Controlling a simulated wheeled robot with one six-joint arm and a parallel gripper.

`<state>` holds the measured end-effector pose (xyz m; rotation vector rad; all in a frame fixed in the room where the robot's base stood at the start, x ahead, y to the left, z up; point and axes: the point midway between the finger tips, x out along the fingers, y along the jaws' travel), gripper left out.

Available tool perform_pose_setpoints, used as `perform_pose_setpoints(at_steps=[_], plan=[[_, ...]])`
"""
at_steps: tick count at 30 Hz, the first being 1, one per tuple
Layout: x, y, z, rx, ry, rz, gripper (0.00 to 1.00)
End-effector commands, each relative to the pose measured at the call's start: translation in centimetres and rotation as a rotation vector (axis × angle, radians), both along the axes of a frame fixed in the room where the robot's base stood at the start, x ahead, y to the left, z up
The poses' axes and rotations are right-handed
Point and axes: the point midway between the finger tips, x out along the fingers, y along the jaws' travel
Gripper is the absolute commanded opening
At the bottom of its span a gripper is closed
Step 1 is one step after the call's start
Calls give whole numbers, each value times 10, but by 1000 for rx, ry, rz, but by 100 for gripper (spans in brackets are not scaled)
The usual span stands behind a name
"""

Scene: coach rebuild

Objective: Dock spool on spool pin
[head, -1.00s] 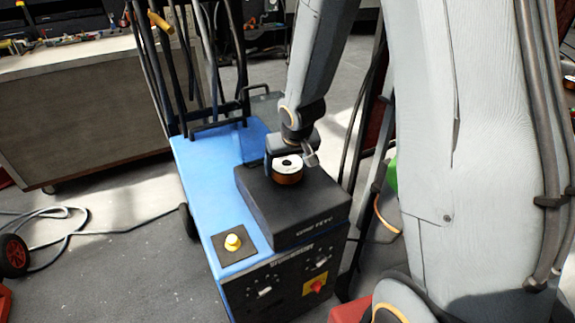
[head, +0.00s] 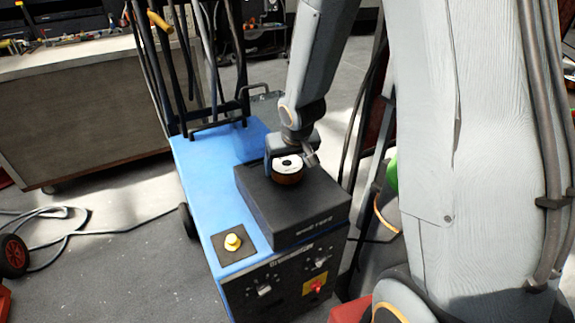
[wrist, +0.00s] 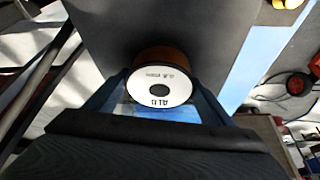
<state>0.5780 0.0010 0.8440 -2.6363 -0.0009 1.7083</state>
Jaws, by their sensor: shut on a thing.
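The spool (head: 288,168) has a white labelled face with a dark centre hole and a copper-brown winding. In the wrist view the spool (wrist: 158,88) sits between the two fingers of my gripper (wrist: 160,100), which is shut on it. In the head view my gripper (head: 290,155) holds the spool at the top of the black box; whether it touches the box cannot be told. The spool pin (head: 233,241) appears to be the yellow peg on a dark square plate at the front left of the blue machine top. It stands upright and bare.
The black box (head: 300,215) stands on the blue machine (head: 195,175), with free blue surface to its left. Tall dark handles and hoses (head: 215,70) rise at the machine's back. A workbench (head: 90,110) stands at the far left.

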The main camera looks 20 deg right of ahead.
Motion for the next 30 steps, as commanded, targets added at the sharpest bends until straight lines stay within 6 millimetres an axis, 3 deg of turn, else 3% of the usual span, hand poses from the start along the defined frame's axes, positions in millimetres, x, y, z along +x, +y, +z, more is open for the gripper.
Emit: perform_pose_setpoints(at_steps=[28, 29, 30], plan=[[1, 0, -12, 0, -2, 0, 35], [1, 0, -12, 0, -2, 0, 77], [1, 0, -12, 0, -2, 0, 84]])
